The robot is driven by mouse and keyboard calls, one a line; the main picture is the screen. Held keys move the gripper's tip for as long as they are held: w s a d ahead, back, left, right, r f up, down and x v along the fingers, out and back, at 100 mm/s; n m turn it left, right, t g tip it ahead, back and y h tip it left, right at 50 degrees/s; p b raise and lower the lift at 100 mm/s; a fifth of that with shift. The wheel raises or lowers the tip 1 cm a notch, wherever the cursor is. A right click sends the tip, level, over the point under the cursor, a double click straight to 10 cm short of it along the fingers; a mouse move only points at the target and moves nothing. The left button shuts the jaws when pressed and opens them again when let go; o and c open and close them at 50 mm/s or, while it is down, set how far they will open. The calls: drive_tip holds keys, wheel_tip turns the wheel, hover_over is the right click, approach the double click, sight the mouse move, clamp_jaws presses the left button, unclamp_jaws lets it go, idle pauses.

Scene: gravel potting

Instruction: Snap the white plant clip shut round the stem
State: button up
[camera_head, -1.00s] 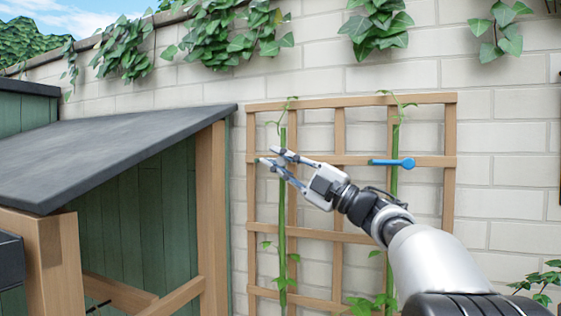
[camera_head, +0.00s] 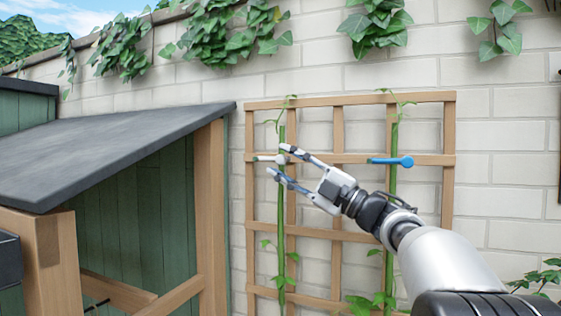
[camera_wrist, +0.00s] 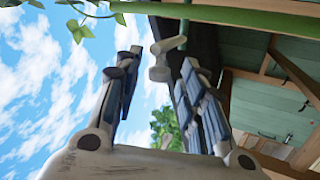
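The white plant clip (camera_head: 265,158) is at the left green stem (camera_head: 282,215), at the height of a trellis crossbar. It also shows in the wrist view (camera_wrist: 160,73), hanging beyond and between my fingertips, near the stem (camera_wrist: 260,18) that runs across the top. Whether its jaws are closed round the stem is too small to tell. My gripper (camera_head: 277,160) is open, its fingers spread to the right of the clip. In the wrist view nothing is held between the fingers (camera_wrist: 155,75).
A wooden trellis (camera_head: 350,237) stands against the pale brick wall (camera_head: 510,140). A blue clip (camera_head: 390,161) is on the right stem (camera_head: 393,185). A green shed with a dark sloping roof (camera_head: 110,150) is close on the left. Ivy hangs above.

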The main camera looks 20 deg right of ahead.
drive_tip(key=v, duration=0.5)
drive_tip(key=shift+s+d, duration=0.15)
drive_tip(key=s+f+m+h+b, duration=0.3)
drive_tip(key=f+m+h+b, duration=0.7)
drive_tip(key=f, duration=0.4)
drive_tip(key=s+f+m+h+b, duration=0.2)
drive_tip(key=f+m+h+b, duration=0.5)
drive_tip(key=f+m+h, duration=0.55)
drive_tip(key=s+a+f+g+y+b, duration=0.2)
drive_tip(key=s+a+f+g+b, duration=0.1)
drive_tip(key=s+f, duration=0.6)
drive_tip(key=s+a+f+m+g+y+b, duration=0.1)
drive_tip(key=s+a+f+g+b, duration=0.3)
drive_tip(key=s+f, duration=0.6)
drive_tip(key=s+a+f+m+g+y+b, duration=0.1)
drive_tip(key=s+a+f+g+y+b, duration=0.2)
drive_tip(key=s+f, duration=0.6)
wheel_tip(320, 180, down, 13)
drive_tip(key=a+g+b, duration=0.1)
drive_tip(key=a+g, duration=0.1)
drive_tip(key=shift+s+a, duration=0.4)
